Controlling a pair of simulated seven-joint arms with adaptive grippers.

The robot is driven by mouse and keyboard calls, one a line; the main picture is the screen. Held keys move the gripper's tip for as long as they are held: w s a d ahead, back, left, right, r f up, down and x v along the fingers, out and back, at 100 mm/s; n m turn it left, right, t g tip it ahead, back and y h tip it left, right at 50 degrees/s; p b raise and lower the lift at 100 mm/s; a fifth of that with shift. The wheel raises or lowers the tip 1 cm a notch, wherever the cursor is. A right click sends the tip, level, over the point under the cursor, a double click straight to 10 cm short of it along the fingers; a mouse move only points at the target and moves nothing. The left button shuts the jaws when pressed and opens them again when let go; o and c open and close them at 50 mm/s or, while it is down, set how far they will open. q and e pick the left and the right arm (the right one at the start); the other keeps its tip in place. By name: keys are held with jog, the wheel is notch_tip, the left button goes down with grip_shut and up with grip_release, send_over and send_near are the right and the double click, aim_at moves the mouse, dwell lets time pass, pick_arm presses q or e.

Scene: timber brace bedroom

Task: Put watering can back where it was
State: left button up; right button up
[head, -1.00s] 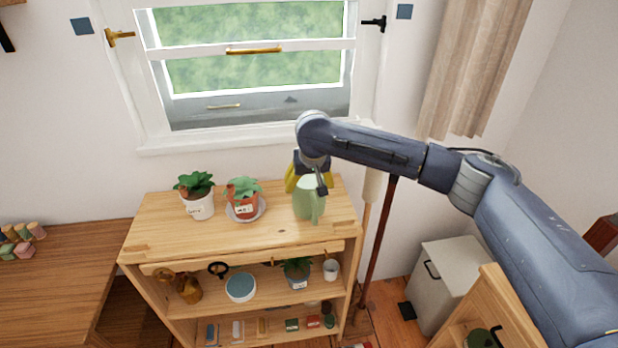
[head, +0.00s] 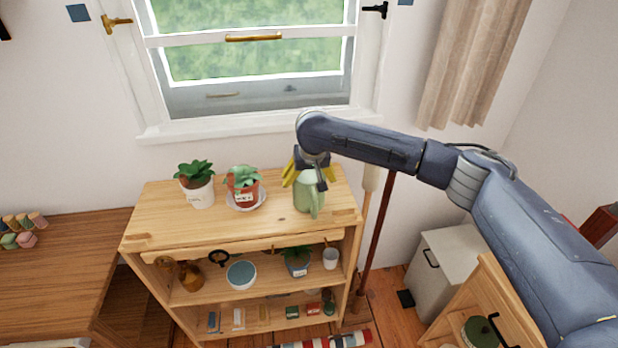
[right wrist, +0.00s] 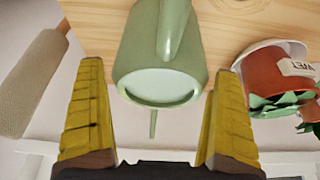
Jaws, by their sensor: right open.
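The pale green watering can (head: 308,197) stands upright on the right part of the wooden shelf unit's top (head: 160,218). My right gripper (head: 309,172) is above and behind its upper part in the head view. In the right wrist view the can (right wrist: 160,62) shows its rim and handle between the two yellow fingers of the right gripper (right wrist: 157,115). The fingers are spread, with a gap on each side of the can. My left gripper is not in view.
A potted plant in a white pot (head: 201,194) and one in a terracotta pot on a saucer (head: 244,188) stand left of the can. A broom-like pole (head: 376,235) leans beside the shelf's right side. The front of the top is clear.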

jog(key=v, duration=1.2)
jog(key=shift+r, duration=0.15)
